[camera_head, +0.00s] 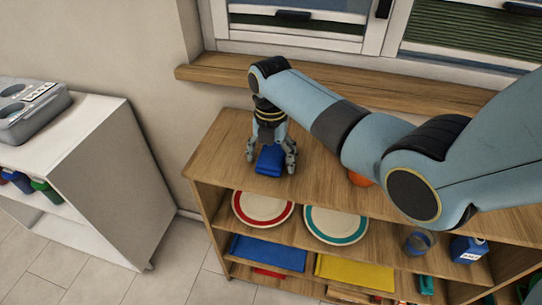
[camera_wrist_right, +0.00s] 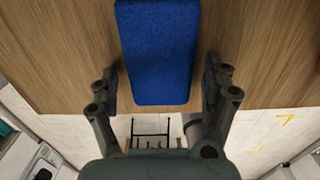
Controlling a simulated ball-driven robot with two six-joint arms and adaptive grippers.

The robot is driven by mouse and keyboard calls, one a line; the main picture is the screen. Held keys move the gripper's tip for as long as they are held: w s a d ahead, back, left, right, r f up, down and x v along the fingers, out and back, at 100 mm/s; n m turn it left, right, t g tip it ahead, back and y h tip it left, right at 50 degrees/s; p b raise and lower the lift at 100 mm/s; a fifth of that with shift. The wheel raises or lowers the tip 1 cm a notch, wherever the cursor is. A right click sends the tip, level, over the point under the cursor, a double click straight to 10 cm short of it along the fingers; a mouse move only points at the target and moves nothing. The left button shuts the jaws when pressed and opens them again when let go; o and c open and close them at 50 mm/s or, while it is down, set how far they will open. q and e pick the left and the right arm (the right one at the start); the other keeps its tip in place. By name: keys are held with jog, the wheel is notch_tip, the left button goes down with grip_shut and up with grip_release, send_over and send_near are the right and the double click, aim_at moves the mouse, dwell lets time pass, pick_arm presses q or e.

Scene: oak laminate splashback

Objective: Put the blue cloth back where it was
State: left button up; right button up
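The blue cloth (camera_head: 270,160), a compact folded block with a woven-looking surface, lies on the wooden top of the shelf unit near its left end. It fills the upper middle of the right wrist view (camera_wrist_right: 157,50). My right gripper (camera_head: 271,165) points down over it, with one finger on either side. In the right wrist view my right gripper (camera_wrist_right: 160,88) is open, with small gaps between the fingers and the cloth. The gripper hides part of the cloth in the head view. My left gripper is not in view.
The shelf unit (camera_head: 215,150) holds a red-rimmed plate (camera_head: 262,207), a teal-rimmed plate (camera_head: 335,224), a flat blue item (camera_head: 268,252) and a flat yellow item (camera_head: 352,272). An orange round thing (camera_head: 359,179) is near my arm. A white cabinet (camera_head: 100,190) stands left. The windowsill (camera_head: 215,73) is behind.

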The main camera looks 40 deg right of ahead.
aim_at(271, 157)
notch_tip(271, 157, up, 12)
jog(key=shift+r+p, duration=0.15)
jog(key=shift+p, duration=0.15)
dwell(0.3)
dwell(0.5)
